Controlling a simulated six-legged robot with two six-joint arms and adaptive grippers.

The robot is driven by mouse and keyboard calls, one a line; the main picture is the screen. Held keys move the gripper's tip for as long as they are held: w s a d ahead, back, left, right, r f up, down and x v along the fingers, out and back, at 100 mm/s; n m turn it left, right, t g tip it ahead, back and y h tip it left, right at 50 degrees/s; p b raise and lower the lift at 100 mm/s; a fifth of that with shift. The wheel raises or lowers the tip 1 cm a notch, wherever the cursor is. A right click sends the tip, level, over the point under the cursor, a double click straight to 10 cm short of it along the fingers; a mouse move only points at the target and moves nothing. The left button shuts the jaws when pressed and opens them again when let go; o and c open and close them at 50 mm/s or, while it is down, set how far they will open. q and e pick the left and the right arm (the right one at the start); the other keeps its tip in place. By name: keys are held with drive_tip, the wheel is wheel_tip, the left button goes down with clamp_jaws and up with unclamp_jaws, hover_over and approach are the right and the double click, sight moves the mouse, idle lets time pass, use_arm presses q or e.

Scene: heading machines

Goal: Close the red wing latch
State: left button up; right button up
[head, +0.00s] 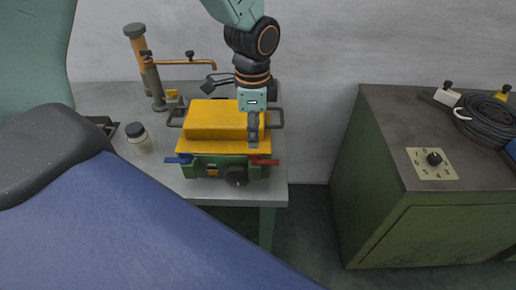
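The red wing latch (264,162) is at the right front of a green box (228,168) with a yellow lid (212,115). It sticks out sideways to the right; whether it is fastened cannot be told. My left gripper (253,140) points down over the right part of the lid, with its tips just above and slightly left of the red latch. Its fingers show as one narrow grey column, so the gap between them cannot be seen. Contact with the box is unclear. My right gripper is not in view.
A blue wing latch (179,159) sticks out on the box's left, and a dark round knob (236,176) is on its front. A jar (138,138) and a brass-coloured pipe fixture (185,63) share the table. A green cabinet (395,210) stands right, across a floor gap.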

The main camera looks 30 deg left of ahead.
use_arm(q)
drive_tip(key=f, duration=0.5)
drive_tip(key=shift+w+f, duration=0.2)
drive_tip(key=shift+f, duration=0.05)
drive_tip(key=shift+s+a+f, duration=0.2)
drive_tip(key=shift+f, duration=0.2)
drive_tip(key=shift+w+d, duration=0.15)
drive_tip(key=shift+d, duration=0.1)
drive_tip(key=shift+w+f, duration=0.1)
drive_tip(key=shift+c, duration=1.3)
drive_tip(key=shift+s+a, duration=0.15)
drive_tip(key=shift+s, duration=0.05)
clamp_jaws()
